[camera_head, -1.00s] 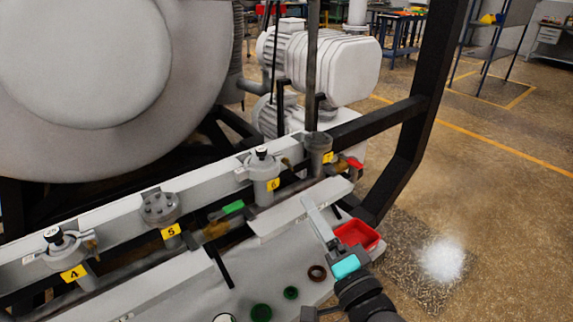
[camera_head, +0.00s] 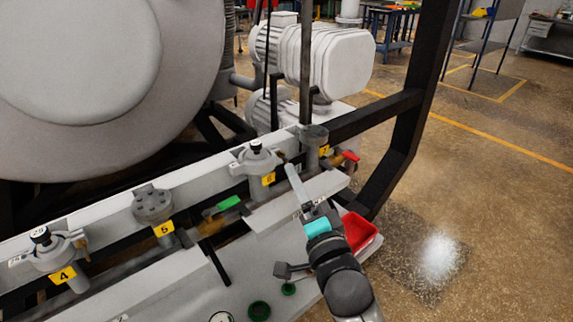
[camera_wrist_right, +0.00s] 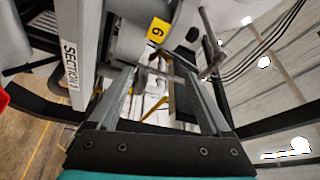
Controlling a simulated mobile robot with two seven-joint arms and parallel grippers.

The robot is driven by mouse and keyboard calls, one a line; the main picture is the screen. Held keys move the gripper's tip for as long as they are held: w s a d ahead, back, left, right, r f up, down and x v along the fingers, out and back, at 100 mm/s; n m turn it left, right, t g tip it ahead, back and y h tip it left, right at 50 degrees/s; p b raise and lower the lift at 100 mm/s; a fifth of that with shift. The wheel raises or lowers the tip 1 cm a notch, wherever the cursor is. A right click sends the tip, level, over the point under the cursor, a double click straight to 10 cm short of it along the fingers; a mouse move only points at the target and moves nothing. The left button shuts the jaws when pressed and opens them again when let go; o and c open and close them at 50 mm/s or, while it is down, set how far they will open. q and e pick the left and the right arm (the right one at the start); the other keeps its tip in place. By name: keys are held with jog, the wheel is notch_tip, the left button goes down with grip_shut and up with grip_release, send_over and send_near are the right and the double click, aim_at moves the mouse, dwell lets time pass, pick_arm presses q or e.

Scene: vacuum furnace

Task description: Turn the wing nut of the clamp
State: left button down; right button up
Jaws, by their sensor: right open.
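My right gripper (camera_head: 292,172) reaches up from the lower right, just right of the port labelled 6 (camera_head: 257,165). In the right wrist view its two fingers (camera_wrist_right: 155,85) are spread apart with nothing held between them. The port's grey cylinder (camera_wrist_right: 128,42) and yellow label (camera_wrist_right: 158,32) lie beyond the fingers, the label upside down. A grey metal rod with a crosspiece (camera_wrist_right: 212,52), possibly part of the clamp, is beyond the right finger. I cannot clearly pick out the wing nut; the port's clamp is small in the head view. My left gripper is out of view.
Ports 4 (camera_head: 60,256) and 5 (camera_head: 152,206) stand along the rail to the left. A red bin (camera_head: 359,232) sits right of my right arm. A black frame post (camera_head: 425,85) rises at the right.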

aim_at(286, 161)
jog(key=b+x, duration=0.1)
jog(key=x, duration=0.5)
jog(key=shift+w+a, duration=0.1)
jog(key=shift+w, duration=0.25)
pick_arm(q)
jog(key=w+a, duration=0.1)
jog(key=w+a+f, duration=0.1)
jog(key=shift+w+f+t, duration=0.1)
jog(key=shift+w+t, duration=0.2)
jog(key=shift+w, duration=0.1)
pick_arm(e)
jog(key=shift+w+a, duration=0.1)
jog(key=shift+w, duration=0.25)
jog(key=shift+c, duration=0.4)
jog(key=c, duration=0.4)
grip_shut()
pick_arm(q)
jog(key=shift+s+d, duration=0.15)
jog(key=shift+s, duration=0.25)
